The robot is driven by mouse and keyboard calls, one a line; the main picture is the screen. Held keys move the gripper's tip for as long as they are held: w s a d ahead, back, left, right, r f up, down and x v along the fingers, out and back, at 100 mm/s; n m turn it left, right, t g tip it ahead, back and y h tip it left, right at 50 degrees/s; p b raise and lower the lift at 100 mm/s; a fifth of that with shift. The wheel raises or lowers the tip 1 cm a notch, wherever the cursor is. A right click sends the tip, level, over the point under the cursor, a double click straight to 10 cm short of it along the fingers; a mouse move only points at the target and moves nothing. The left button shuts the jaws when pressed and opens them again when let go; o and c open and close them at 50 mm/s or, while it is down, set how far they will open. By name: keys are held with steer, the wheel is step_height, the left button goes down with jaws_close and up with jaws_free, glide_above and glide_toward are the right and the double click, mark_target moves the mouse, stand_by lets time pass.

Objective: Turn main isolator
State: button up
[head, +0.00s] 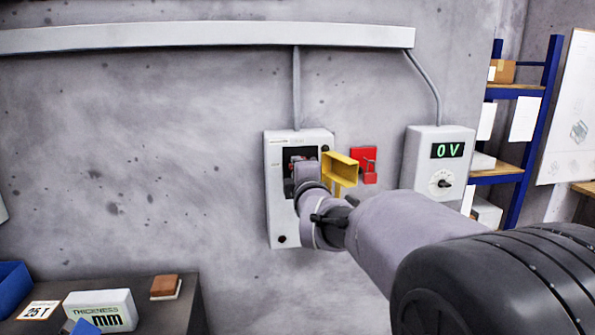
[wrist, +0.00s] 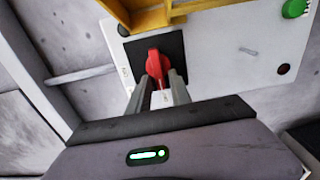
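The main isolator is a red handle (wrist: 154,66) on a black square plate (wrist: 174,46), on the white wall box (head: 282,222). In the wrist view the handle points down the picture, towards my gripper. My gripper (wrist: 160,84) has its two fingers apart, one on each side of the handle's near end. Whether they press on it or leave a small gap I cannot tell. In the head view my gripper (head: 298,180) is at the front of the box and hides most of the handle.
A yellow bracket (head: 341,168) sticks out right beside the box, close to my arm. A red block (head: 364,164) is on the wall. A meter box (head: 411,165) reads 0 V. A dark bench (head: 190,300) stands low at left, shelves (head: 548,75) at right.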

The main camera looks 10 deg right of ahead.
steer(key=shift+o, duration=0.3)
steer(key=shift+s, duration=0.1)
steer(key=s+p, duration=0.2)
steer(key=s, duration=1.5)
steer(key=shift+s, duration=0.15)
